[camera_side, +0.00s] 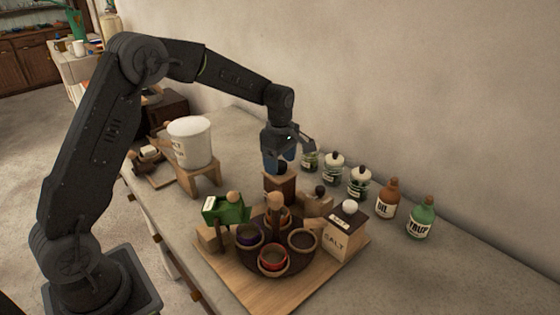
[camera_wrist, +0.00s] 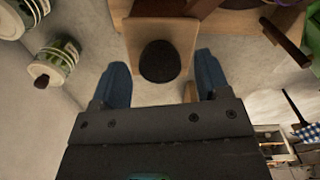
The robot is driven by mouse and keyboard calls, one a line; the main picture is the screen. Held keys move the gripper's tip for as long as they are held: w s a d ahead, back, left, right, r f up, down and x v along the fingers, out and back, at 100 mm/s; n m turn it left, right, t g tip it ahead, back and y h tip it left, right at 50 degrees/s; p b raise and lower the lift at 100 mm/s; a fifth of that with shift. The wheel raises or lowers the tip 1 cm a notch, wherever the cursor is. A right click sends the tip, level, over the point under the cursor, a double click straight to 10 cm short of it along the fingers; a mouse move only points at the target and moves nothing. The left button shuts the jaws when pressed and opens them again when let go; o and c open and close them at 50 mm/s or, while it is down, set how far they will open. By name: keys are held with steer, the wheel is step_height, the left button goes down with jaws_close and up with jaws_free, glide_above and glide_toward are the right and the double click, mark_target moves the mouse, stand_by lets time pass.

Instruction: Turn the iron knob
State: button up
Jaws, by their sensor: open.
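The iron knob (camera_wrist: 160,61) is a dark round knob on top of a small wooden box (camera_wrist: 178,33). In the side view the knob (camera_side: 282,167) shows just under my gripper, on the box (camera_side: 279,187) behind the round rack of bowls. My gripper (camera_wrist: 162,80) points down over the knob with its blue fingers apart, one on each side. A gap shows between each finger and the knob in the wrist view. In the side view the gripper (camera_side: 281,163) partly hides the knob.
A dark rack with several bowls (camera_side: 273,258), a green box (camera_side: 224,210) and a salt box (camera_side: 345,235) crowd a wooden board (camera_side: 318,282). Jars and bottles (camera_side: 387,199) line the wall side. A white bucket (camera_side: 190,142) stands on a wooden stand. The counter's right front is clear.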

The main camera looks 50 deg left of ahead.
steer(key=shift+f, duration=0.2)
steer(key=c, duration=0.9)
